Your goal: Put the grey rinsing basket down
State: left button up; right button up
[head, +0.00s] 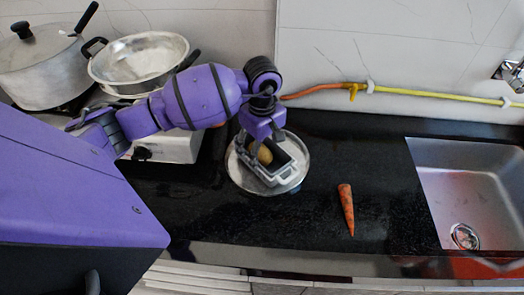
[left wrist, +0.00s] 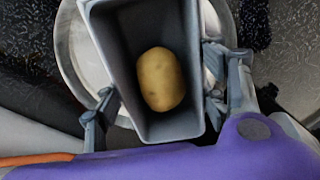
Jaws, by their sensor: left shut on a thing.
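The grey rinsing basket (head: 284,173) is a small grey box, and my left gripper (head: 265,137) is shut on it from above. A yellow-brown potato (head: 265,155) lies inside. In the left wrist view the basket (left wrist: 115,50) sits between the gripper's fingers, with the potato (left wrist: 161,79) on its floor. The basket is over a round silver plate (head: 241,179) on the black counter; I cannot tell whether it touches the plate. The plate's rim also shows in the left wrist view (left wrist: 72,50). My right gripper is not in view.
A carrot (head: 347,208) lies on the counter (head: 375,180) right of the plate, with bare counter around it. A steel sink (head: 470,185) is at the right. A metal bowl (head: 140,60) and a lidded pot (head: 40,65) stand at the back left. A yellow hose (head: 430,93) runs along the wall.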

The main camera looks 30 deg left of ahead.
pick_arm(q)
jog(key=shift+f, duration=0.5)
jog(key=shift+f, duration=0.2)
jog(key=o, duration=1.4)
jog(key=shift+o, duration=0.2)
jog(key=shift+w+r, duration=0.1)
jog(key=shift+r, duration=0.55)
notch_tip(320, 180, up, 11)
